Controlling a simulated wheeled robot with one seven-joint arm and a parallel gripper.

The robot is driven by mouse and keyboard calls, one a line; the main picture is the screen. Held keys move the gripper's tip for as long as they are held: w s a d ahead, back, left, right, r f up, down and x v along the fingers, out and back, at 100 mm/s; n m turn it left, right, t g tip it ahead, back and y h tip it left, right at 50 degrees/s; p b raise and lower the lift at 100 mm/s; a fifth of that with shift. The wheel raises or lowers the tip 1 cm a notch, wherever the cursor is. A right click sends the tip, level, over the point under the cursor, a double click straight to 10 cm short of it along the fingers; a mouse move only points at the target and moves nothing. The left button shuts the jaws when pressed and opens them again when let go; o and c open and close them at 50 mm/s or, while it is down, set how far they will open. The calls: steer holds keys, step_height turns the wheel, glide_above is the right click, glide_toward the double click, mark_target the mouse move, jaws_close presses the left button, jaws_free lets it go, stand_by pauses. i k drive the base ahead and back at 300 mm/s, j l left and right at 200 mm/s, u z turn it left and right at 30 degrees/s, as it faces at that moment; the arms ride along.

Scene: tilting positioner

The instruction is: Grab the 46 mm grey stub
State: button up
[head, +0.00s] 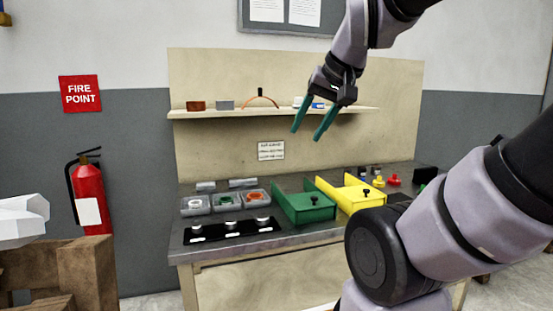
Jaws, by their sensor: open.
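My gripper (306,136) is in the upper middle of the head view, in front of the wall shelf and above the bench. Its two teal fingers point down and are apart, with nothing between them. A black strip (214,236) lies at the front left of the bench. On it stand three small pale grey pieces, a left one (196,228), a middle one (229,223) and a right one (263,219), with white labels in front. No size is readable, so I cannot tell which is the 46 mm stub. My gripper is well above them and apart.
Behind the strip are grey bins (226,202) with small parts. To the right stand a green tray (306,210) and a yellow tray (360,200), each with a black knob. A shelf (230,111) holds small items. My arm covers the bench's right front.

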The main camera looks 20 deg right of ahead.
mark_target(348, 171)
steer(key=l+u, duration=0.5)
steer(key=l, duration=4.85)
